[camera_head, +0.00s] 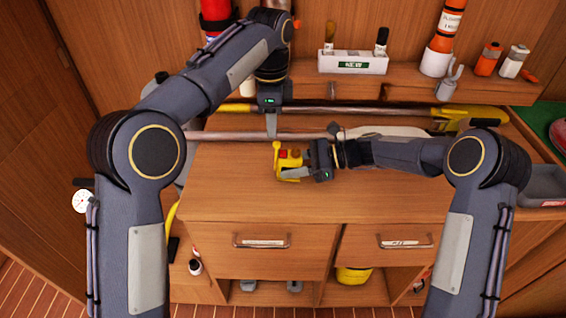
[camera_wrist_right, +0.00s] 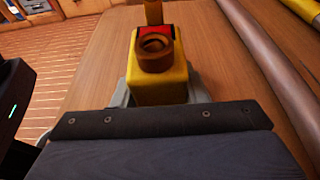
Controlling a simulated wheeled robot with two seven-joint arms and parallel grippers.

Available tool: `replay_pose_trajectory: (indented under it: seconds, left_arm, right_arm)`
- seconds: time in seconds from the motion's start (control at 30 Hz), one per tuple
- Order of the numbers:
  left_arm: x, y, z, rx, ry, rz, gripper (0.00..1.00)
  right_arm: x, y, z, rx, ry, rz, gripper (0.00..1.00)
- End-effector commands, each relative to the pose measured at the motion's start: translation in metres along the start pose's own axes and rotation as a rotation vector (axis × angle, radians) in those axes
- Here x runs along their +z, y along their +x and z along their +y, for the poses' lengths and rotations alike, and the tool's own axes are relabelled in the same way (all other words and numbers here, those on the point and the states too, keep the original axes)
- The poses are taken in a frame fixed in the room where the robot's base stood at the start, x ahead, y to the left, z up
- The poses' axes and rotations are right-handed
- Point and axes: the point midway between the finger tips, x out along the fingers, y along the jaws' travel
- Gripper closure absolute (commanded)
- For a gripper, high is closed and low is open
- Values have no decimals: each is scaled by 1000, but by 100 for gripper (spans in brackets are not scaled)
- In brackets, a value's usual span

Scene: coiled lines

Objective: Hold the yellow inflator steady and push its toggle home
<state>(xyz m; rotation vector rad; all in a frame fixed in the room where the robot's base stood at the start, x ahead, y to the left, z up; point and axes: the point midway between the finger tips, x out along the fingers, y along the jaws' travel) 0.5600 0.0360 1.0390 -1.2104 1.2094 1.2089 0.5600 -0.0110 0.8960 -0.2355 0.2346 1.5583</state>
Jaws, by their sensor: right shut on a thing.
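The yellow inflator (camera_head: 290,161) sits at the middle of the wooden cabinet top, with a red part and a brown round part on it. My right gripper (camera_head: 296,173) comes from the right and is shut on the inflator. My left gripper (camera_head: 271,124) points down just behind and left of the inflator, apart from it. Its fingers look close together, but any gap is hidden.
A long boat hook or pole (camera_head: 300,109) and a grey pole (camera_head: 225,136) lie across the back of the top. A white holder (camera_head: 353,62) stands on the shelf behind, with orange containers (camera_head: 487,59) to the right. The front of the top is clear.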

Motion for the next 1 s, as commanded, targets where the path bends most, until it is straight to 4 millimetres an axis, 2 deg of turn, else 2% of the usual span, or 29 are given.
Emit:
replay_pose_trajectory:
  seconds: [0.1, 0.3, 0.63, 0.67, 0.8, 0.87, 1.0]
  left_arm:
    - [-1, -22, -1, -3, 2, 2, 67]
    - [-1, -42, 0, -1, 1, 0, 67]
    - [-1, -47, 0, 1, 2, 0, 67]
    - [0, -47, 0, 1, 2, 0, 67]
    - [0, -47, 0, 1, 2, 0, 67]
    - [0, -47, 0, 0, 2, 0, 67]
    - [0, -47, 0, 0, 2, 0, 67]
  right_arm:
    - [-2, 0, 0, -1, 2, 2, 78]
    - [-2, 0, 0, -1, 2, 2, 78]
    - [-2, 0, 0, -1, 2, 3, 78]
    - [-2, 0, 0, -1, 2, 3, 59]
    - [-2, 0, 0, -1, 2, 2, 40]
    - [-1, 0, 0, -1, 2, 2, 35]
    - [-1, 0, 0, 0, 1, 1, 35]
